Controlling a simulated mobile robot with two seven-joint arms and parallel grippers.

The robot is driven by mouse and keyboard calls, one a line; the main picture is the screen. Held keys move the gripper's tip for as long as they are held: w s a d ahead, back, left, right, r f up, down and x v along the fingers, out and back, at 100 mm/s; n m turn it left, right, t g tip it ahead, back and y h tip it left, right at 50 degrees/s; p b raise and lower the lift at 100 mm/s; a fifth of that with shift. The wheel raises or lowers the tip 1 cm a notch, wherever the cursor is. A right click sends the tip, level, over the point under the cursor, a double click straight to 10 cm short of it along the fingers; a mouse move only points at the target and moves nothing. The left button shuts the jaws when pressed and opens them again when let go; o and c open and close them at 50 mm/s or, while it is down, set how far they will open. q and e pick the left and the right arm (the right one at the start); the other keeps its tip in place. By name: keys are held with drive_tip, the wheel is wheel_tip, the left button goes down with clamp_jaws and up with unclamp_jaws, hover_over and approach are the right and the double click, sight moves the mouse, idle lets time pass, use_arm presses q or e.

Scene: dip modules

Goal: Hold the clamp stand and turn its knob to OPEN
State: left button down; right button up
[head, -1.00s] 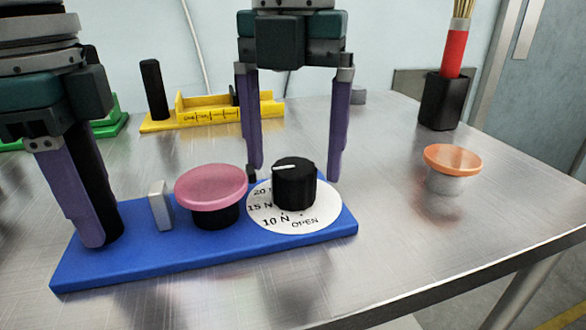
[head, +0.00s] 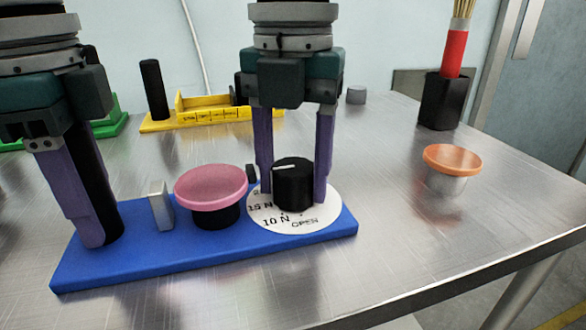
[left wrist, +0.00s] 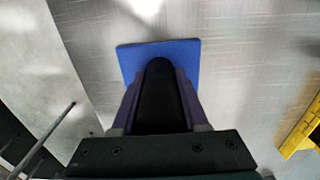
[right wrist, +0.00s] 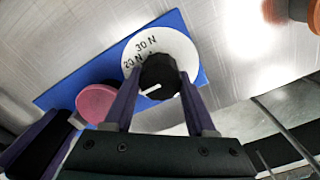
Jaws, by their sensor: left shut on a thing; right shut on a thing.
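The clamp stand has a blue base (head: 150,262) lying on the metal table. A black post at its left end is held between the fingers of my left gripper (head: 92,235); the left wrist view shows the black post (left wrist: 160,95) between them. The black knob (head: 294,186) stands on a white dial (head: 265,222) marked 10 N, 15 N and OPEN at the base's right end. The knob's white line points left and slightly back in the head view, away from OPEN. My right gripper (head: 293,192) is shut on the knob, fingers on both sides; the right wrist view also shows the knob (right wrist: 160,76).
A pink disc on a black stem (head: 210,187) and a grey block (head: 160,206) stand on the base between the grippers. An orange-topped disc (head: 452,160) stands right. A yellow stand (head: 205,118) and black brush cup (head: 442,100) are behind. The front right table is clear.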

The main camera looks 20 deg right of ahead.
drive_tip(key=c, duration=0.5)
drive_tip(key=shift+n, duration=0.4)
clamp_jaws()
drive_tip(key=n, duration=0.3)
drive_tip(key=shift+d+n, duration=0.1)
drive_tip(key=shift+n, duration=0.3)
drive_tip(key=n, duration=0.4)
drive_tip(key=shift+n, duration=0.3)
drive_tip(key=n, duration=0.4)
drive_tip(key=shift+d, duration=0.15)
drive_tip(key=shift+n, duration=2.4)
